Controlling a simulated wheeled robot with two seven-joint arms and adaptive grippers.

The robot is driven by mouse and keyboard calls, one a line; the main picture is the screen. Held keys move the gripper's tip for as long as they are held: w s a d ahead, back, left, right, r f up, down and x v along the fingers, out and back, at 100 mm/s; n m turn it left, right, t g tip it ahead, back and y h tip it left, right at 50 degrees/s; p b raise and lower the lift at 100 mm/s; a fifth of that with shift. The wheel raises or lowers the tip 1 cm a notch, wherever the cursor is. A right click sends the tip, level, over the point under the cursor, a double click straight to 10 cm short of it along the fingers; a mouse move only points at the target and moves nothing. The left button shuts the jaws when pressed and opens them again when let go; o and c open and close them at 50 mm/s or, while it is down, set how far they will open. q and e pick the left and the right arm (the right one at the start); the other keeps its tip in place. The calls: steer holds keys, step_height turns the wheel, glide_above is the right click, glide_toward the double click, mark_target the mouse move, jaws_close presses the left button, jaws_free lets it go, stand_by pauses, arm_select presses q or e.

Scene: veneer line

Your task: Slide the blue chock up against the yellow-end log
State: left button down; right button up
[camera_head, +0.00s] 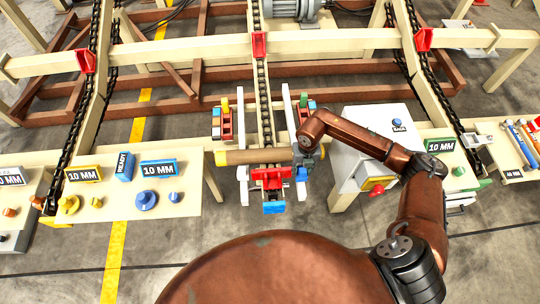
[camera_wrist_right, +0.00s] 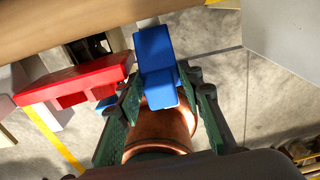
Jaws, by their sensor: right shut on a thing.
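The yellow-end log (camera_head: 255,156) lies across the machine's middle, its yellow end (camera_head: 220,158) at the left. The log also crosses the top left of the wrist view (camera_wrist_right: 90,22). My right gripper (camera_head: 304,160) is at the log's right end, partly hidden by its own arm. In the wrist view its green-padded fingers (camera_wrist_right: 160,100) are shut on the blue chock (camera_wrist_right: 154,52). The chock's far end is close to the log's near side; I cannot tell whether they touch. In the head view the blue chock (camera_head: 302,174) shows small below the gripper. My left gripper is out of view.
A red block (camera_wrist_right: 85,82) sits left of the chock; the red carriage (camera_head: 270,178) is below the log. White upright rails (camera_head: 244,185) flank it. A sign table (camera_head: 110,203) stands left, a white cabinet (camera_head: 370,118) with a red button right.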

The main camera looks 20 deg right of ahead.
steer(key=shift+w+d+r, duration=0.2)
steer(key=shift+w, duration=0.3)
steer(key=shift+w+d+r, duration=0.15)
steer(key=shift+w, duration=0.35)
steer(key=o, duration=1.4)
steer(key=shift+f, duration=0.1)
steer(key=shift+c, duration=0.2)
steer(key=shift+w+r, duration=0.1)
steer(key=shift+r, duration=0.4)
steer(key=r, duration=0.3)
steer(key=s+r, duration=0.1)
steer(key=r, duration=0.6)
steer(key=shift+s+a+r, duration=0.1)
steer(key=shift+s+a, duration=0.1)
steer(key=shift+s, duration=0.15)
